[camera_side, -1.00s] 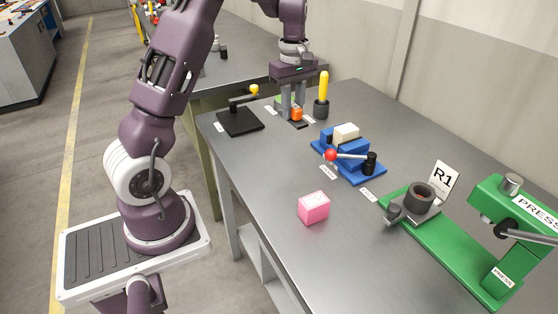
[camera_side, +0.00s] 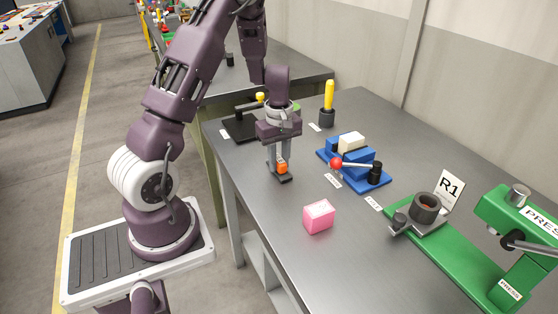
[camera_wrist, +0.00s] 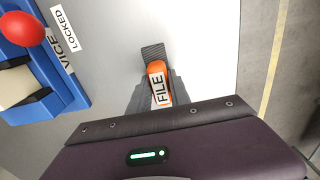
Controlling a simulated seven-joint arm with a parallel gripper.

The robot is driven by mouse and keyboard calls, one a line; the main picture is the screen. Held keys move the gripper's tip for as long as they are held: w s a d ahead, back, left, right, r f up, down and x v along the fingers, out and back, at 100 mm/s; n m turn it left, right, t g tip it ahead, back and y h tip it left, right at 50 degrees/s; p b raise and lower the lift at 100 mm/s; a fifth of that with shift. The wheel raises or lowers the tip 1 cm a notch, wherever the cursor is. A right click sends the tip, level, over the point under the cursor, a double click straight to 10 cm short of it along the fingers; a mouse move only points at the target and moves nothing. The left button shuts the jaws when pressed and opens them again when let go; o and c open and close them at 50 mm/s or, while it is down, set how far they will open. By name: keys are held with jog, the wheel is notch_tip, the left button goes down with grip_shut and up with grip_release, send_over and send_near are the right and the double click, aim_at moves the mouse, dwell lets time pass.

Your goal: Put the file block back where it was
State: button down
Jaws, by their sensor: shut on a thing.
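The file block (camera_side: 283,169), an orange grip on a dark ridged base, is held in my gripper (camera_side: 278,163) at the left part of the grey bench. It also shows in the wrist view (camera_wrist: 156,84), with the label FILE on the orange part and the ridged dark end (camera_wrist: 153,51) sticking out beyond the fingers. My gripper is shut on the orange part and points down. The block is at or just above the bench top; I cannot tell whether it touches.
A blue vice (camera_side: 353,163) with a red-knobbed lever stands to the right, labelled LOCKED. A pink block (camera_side: 318,216) lies nearer the front. A black plate with a yellow-knobbed crank (camera_side: 240,127), a yellow-handled tool (camera_side: 328,96) and a green press (camera_side: 470,256) stand around.

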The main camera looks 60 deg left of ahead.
aim_at(279, 158)
jog(key=shift+f, duration=0.15)
jog(key=c, duration=1.2)
grip_release()
notch_tip(279, 158, up, 12)
jog(key=s+d+r+m+t, duration=0.2)
jog(key=d+r+m, duration=0.2)
jog(key=d+r, duration=0.35)
jog(key=s+d+r+m+t, duration=0.3)
jog(key=s+d+r+m, duration=0.1)
jog(key=s+d+m, duration=1)
jog(key=shift+s+r+t, duration=0.2)
jog(key=shift+s+t, duration=0.1)
jog(key=shift+s, duration=0.4)
